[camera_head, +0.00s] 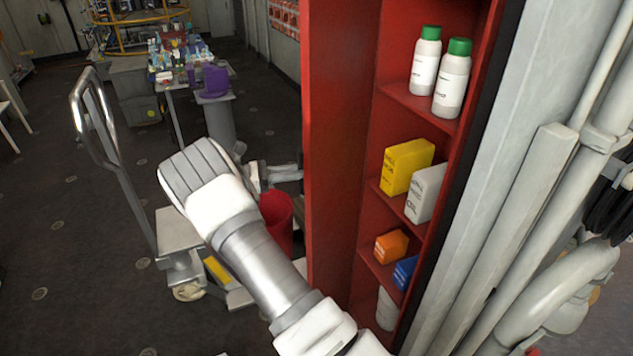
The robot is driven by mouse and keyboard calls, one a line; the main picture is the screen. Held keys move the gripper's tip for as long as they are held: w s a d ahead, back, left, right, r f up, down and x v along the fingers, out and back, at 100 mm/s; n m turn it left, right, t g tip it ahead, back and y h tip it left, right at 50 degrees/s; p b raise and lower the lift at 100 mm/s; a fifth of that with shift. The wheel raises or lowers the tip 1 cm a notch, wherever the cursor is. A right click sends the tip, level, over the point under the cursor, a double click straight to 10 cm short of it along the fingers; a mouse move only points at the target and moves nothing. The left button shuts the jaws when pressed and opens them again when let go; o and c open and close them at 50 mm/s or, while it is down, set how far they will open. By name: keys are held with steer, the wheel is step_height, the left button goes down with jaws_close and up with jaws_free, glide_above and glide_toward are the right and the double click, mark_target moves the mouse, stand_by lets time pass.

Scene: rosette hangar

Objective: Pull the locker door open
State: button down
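The red locker (366,112) stands right of centre with its inside and shelves in plain view. Its red door (335,130) stands open as a tall panel on the left of the shelves, reaching towards me. My arm comes up from the bottom, left of the door. My gripper (287,173) points right, by the outer side of the door. My wrist hides part of it. I cannot tell whether it touches the door or whether its fingers are apart.
The shelves hold green-capped bottles (425,62), yellow (407,166) and white (426,193) boxes, and smaller orange and blue ones. A hand cart (108,130) stands left of my arm, a red bin (279,222) behind it. Pipes (515,240) line the wall at right.

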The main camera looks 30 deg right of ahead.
steer(key=w+a+b, duration=0.1)
steer(key=w+b, duration=0.1)
steer(key=w, duration=0.4)
steer(key=shift+w+a, duration=0.25)
steer(key=shift+w, duration=0.1)
stand_by(0.4)
steer(key=c, duration=0.8)
jaws_free()
steer(key=shift+c, duration=0.2)
